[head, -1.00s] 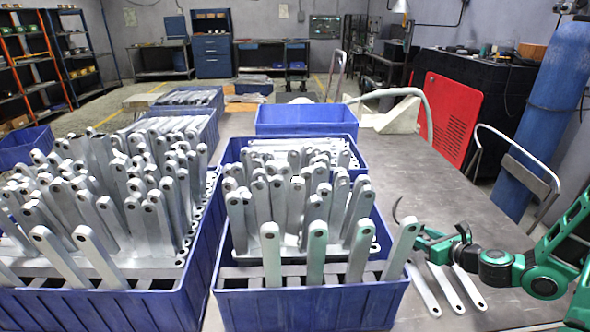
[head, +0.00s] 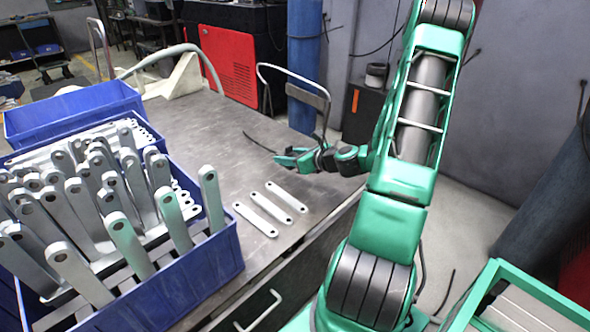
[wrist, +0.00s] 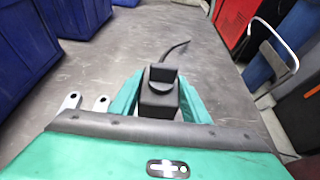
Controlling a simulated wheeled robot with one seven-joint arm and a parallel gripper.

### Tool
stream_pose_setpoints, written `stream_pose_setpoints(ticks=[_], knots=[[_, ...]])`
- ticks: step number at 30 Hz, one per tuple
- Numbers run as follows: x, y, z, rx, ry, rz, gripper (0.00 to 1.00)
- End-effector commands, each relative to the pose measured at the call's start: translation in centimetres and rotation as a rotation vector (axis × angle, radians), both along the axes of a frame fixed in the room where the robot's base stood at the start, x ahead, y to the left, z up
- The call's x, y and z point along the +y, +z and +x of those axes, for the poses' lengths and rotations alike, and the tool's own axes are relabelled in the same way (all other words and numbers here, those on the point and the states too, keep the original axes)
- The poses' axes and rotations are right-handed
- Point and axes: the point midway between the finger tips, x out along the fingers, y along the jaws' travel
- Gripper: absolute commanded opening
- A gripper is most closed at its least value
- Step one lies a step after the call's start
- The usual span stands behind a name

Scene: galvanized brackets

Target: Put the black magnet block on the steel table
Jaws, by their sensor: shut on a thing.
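The black magnet block (wrist: 160,92) sits between the green fingers of my gripper (wrist: 161,84) in the wrist view. It has a dark upright top part and a thin dark cable-like tail reaching out ahead. In the head view my gripper (head: 287,158) is over the steel table (head: 225,135), just beyond the loose flat brackets. There the block is mostly hidden by the gripper, and the tail shows to its left. I cannot tell whether the block touches the table. The table surface also shows in the wrist view (wrist: 115,65).
Several loose flat brackets (head: 271,208) lie on the table nearer than my gripper. A blue crate of upright galvanized brackets (head: 222,262) stands left, with an empty-looking blue crate (head: 75,108) behind. A red panel (head: 235,68) and hand truck stand beyond. The table's middle is bare.

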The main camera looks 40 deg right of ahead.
Motion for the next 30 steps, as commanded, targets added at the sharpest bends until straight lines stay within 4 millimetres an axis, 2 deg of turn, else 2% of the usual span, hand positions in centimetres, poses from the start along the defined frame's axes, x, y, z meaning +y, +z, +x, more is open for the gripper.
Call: stream_pose_setpoints(ticks=[12, 18, 25, 30], knots=[[-6.9, -4.5, -3.3, -0.002, -0.004, 0.001, 0.0], [-9.2, -6.0, -4.4, -0.003, -0.003, -0.001, 0.0], [-9.8, -6.9, -4.8, -0.002, -0.001, 0.001, 0.0], [-9.8, -8.9, -4.8, -0.002, -0.002, 0.003, 0.0]])
